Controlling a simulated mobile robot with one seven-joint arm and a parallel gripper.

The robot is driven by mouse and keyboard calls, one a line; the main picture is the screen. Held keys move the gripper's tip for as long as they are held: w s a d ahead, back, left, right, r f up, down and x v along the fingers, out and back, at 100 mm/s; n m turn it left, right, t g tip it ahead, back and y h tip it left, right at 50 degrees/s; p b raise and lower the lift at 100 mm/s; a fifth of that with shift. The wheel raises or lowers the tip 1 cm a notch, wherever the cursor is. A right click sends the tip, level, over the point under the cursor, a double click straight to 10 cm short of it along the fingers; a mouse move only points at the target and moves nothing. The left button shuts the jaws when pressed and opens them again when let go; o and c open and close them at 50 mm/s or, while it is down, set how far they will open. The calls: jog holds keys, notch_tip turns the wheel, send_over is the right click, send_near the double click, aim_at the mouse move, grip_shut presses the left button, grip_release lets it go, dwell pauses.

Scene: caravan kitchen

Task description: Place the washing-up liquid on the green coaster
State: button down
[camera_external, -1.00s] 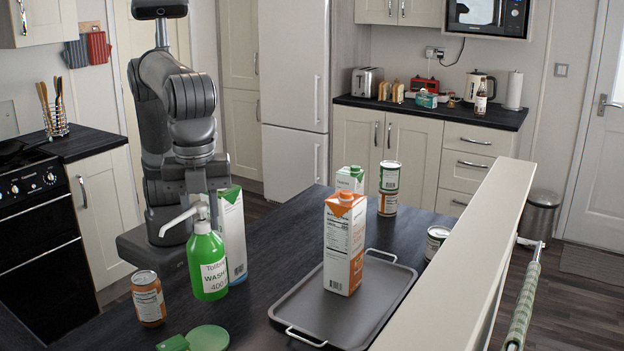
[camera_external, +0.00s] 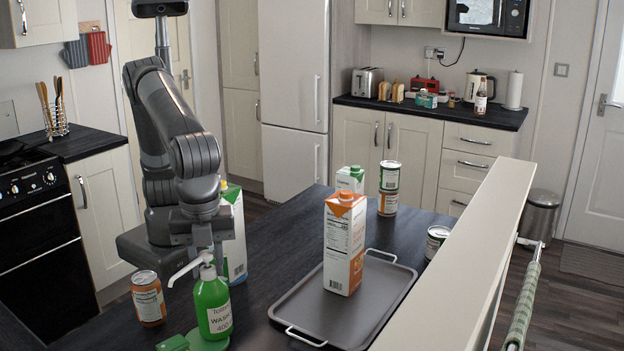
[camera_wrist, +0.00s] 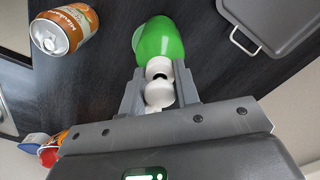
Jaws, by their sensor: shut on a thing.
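The washing-up liquid, a green bottle (camera_external: 211,300) with a white label and white pump, is upright in the external view. It stands on or just over the green coaster (camera_external: 208,344); I cannot tell whether they touch. The bottle covers much of the coaster. My gripper (camera_external: 207,254) is at the pump and neck, seen from behind it. In the wrist view my gripper (camera_wrist: 159,88) is shut around the white pump top, with the green bottle body (camera_wrist: 160,42) beyond the fingertips. I cannot make out the coaster in the wrist view.
An orange can (camera_external: 148,299) stands left of the bottle. A carton (camera_external: 236,240) stands behind the bottle. A grey tray (camera_external: 300,308) with an orange-topped carton (camera_external: 344,245) is to the right. Dark worktop between is clear.

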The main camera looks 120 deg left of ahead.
jog(key=shift+f, duration=0.1)
jog(key=c, duration=1.1)
grip_release()
